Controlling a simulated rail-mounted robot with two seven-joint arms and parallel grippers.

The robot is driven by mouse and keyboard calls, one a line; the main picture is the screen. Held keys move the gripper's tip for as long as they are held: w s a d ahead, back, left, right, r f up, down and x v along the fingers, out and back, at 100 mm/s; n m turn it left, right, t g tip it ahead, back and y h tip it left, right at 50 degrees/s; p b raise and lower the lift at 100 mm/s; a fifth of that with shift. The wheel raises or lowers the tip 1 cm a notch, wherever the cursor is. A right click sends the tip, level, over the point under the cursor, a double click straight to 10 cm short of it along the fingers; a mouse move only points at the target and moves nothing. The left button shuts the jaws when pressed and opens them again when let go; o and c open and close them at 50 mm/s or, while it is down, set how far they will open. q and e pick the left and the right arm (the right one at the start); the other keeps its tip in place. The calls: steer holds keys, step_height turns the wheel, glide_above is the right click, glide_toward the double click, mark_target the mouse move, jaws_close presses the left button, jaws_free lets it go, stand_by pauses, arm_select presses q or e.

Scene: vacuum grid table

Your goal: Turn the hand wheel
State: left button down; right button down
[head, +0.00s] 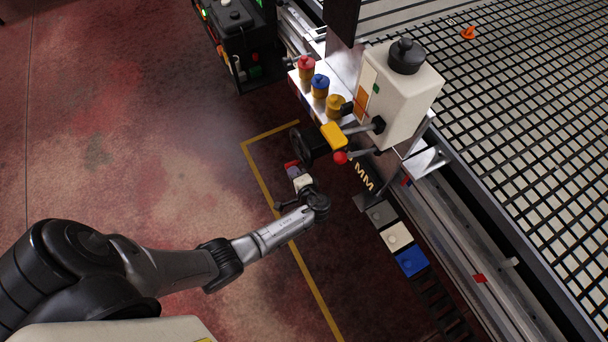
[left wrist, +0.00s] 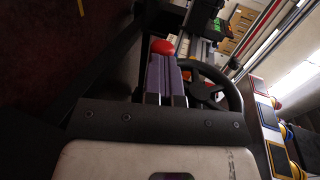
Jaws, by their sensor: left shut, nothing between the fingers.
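The black hand wheel (head: 309,141) stands at the side of the machine, below the colored buttons. My left gripper (head: 291,165) is just beside the wheel's lower left side in the head view. In the left wrist view its purple-grey fingers (left wrist: 165,78) are closed together with nothing between them. The wheel (left wrist: 236,98) shows there just right of the fingers, its rim and spokes partly hidden behind them. I cannot tell whether the fingers touch the rim. My right gripper is not in view.
A lever with a red knob (head: 340,158) and a yellow block (head: 333,135) sit close right of the wheel. A white box (head: 400,88) and red, blue and yellow buttons (head: 320,85) stand above. The grid table (head: 530,110) is at right; open floor (head: 120,120) lies left.

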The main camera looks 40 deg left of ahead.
arm_select(q)
steer(key=s+d+p, duration=0.1)
steer(key=s+d, duration=0.3)
steer(key=d, duration=0.8)
steer(key=shift+d+r+p, duration=0.2)
steer(key=shift+r+p, duration=0.1)
steer(key=shift+p, duration=0.05)
